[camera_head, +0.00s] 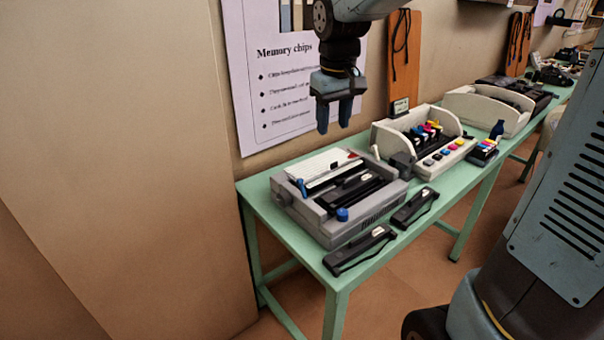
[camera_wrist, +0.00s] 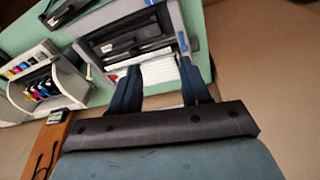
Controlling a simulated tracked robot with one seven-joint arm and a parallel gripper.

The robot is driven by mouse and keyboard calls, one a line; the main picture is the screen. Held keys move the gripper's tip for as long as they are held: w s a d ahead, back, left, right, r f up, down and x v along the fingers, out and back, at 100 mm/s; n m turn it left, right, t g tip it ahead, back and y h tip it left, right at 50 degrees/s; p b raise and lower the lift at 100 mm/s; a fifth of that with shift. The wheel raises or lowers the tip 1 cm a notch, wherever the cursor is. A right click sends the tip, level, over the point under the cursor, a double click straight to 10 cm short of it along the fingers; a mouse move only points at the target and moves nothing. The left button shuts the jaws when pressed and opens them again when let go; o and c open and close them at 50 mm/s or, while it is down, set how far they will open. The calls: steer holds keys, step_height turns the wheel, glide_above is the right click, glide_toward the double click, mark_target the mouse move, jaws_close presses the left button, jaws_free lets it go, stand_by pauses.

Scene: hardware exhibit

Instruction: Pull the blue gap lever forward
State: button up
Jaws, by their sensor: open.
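A grey dot-matrix printer (camera_head: 335,222) stands on the near end of the green table. A small blue lever (camera_head: 302,187) stands up at its left side, and a round blue knob (camera_head: 342,214) sits at its front corner. My gripper (camera_head: 334,125) hangs above and behind the printer, near the wall, with fingers pointing down, apart and empty. In the wrist view the open fingers (camera_wrist: 158,72) reach towards the printer (camera_wrist: 112,30), with white paper-like surface between them. My gripper touches neither lever nor printer.
Two black handled parts (camera_head: 360,250) lie along the table's (camera_head: 312,272) front edge. A beige opened printer (camera_head: 440,150) with coloured cartridges stands to the right. A poster (camera_head: 290,90) hangs on the wall close behind my gripper. The space above the grey printer is clear.

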steer(key=n+g, duration=0.2)
glide_toward(301, 179)
step_height(301, 179, down, 9)
steer(key=shift+r, duration=0.1)
stand_by(0.4)
steer(key=shift+c, duration=0.2)
